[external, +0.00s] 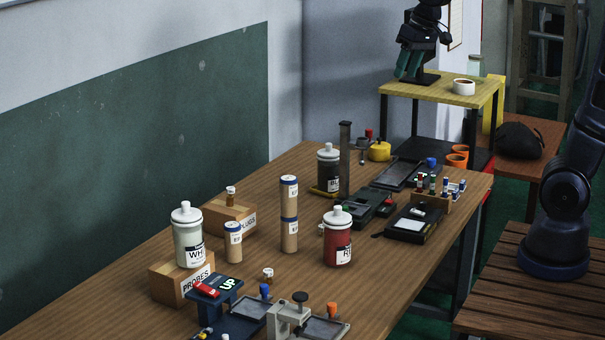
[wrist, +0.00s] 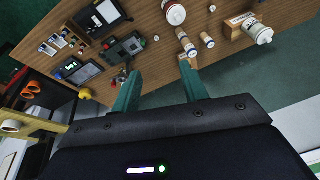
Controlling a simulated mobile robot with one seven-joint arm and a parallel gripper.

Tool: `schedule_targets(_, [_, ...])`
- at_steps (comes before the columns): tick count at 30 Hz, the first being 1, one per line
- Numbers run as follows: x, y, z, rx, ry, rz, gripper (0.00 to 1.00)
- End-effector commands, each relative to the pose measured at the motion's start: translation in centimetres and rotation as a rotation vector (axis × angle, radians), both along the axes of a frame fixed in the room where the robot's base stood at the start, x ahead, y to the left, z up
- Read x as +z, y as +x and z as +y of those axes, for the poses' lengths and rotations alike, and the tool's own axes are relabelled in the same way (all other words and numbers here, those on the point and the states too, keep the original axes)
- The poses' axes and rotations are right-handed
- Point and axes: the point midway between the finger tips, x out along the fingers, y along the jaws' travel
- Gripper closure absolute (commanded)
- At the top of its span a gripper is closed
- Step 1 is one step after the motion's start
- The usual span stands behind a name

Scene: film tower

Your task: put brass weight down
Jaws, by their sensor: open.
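A squat, shiny yellow piece with a knob (external: 379,151) stands at the bench's far end; it may be the brass weight, but I cannot be sure. It also shows as a yellow spot in the wrist view (wrist: 86,93). My gripper, with two teal fingers (external: 408,64), is up by the yellow-topped stand in the external view, above bench height. In the wrist view its fingers (wrist: 160,72) are apart, with nothing visible between them. Two labelled tan cylinders are stacked upright, the upper one (external: 289,196) on the lower one (external: 289,237).
Trays and instruments crowd the right edge. The yellow-topped stand (external: 450,90) holds a white cup.

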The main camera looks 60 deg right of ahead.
Motion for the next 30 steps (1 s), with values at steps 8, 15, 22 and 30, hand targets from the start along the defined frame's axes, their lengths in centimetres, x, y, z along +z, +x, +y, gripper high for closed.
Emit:
schedule_targets(8, [-1.2,-9.3,0.0,0.101,-0.051,-0.050,0.56])
schedule_targets(15, [-3.7,-15.9,0.0,0.179,-0.105,-0.084,0.56])
schedule_targets(22, [-5.4,-19.0,0.0,0.218,-0.138,-0.098,0.56])
schedule_targets(30, [-5.7,-19.4,0.0,0.224,-0.142,-0.099,0.56])
